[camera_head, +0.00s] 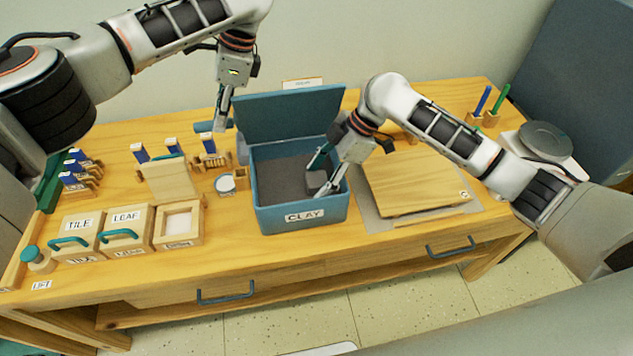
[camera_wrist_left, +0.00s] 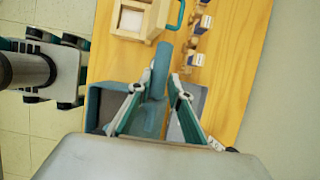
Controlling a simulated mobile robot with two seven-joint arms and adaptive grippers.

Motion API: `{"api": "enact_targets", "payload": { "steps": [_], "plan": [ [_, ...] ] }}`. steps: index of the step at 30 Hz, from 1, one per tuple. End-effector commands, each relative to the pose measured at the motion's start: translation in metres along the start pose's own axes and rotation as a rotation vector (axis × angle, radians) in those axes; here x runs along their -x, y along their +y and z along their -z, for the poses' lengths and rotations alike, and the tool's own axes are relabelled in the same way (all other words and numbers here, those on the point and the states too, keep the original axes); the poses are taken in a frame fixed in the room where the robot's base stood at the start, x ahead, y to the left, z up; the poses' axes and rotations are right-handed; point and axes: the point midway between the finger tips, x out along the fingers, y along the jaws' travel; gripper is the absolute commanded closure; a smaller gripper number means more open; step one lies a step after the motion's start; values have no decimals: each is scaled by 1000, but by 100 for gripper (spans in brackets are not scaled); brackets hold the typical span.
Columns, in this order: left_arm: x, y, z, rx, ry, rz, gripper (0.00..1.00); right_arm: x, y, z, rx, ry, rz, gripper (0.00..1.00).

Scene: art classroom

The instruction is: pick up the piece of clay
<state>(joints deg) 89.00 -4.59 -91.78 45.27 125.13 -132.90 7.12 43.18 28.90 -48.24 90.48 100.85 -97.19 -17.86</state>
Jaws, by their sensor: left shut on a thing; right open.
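The teal clay box (camera_head: 302,216), labelled CLAY, stands mid-table with its lid (camera_head: 290,113) raised at the back. A dark grey piece of clay (camera_head: 316,180) sits inside, near the right wall. My right gripper (camera_head: 322,172) reaches down into the box, open, with its fingers at the clay; they partly hide it, and contact is unclear. My left gripper (camera_head: 222,122) is shut at the lid's left side on a teal bar, apparently the lid handle. In the left wrist view the teal bar (camera_wrist_left: 160,70) lies between the fingers.
A wooden board (camera_head: 415,182) lies right of the box. Left are boxes labelled TILE (camera_head: 80,225) and LEAF (camera_head: 126,220), a small open wooden box (camera_head: 180,222) and several blue-topped stamps (camera_head: 208,143). A small round container (camera_head: 225,184) stands close left of the clay box.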

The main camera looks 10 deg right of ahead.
Motion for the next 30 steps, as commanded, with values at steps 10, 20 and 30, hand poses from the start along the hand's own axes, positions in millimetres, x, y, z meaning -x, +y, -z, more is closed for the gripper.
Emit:
{"api": "enact_targets", "payload": {
  "steps": [10, 20, 30],
  "plan": [
    [5, -5, -4, 8, -11, 19, 100, 0, 0, 0, 0, 0, 0, 81],
    [5, -5, -4, 8, -11, 19, 100, 0, 0, 1, 1, 1, -1, 90],
    [5, -5, -4, 8, -11, 19, 100, 31, -7, 18, 6, 1, -5, 90]
  ]
}}
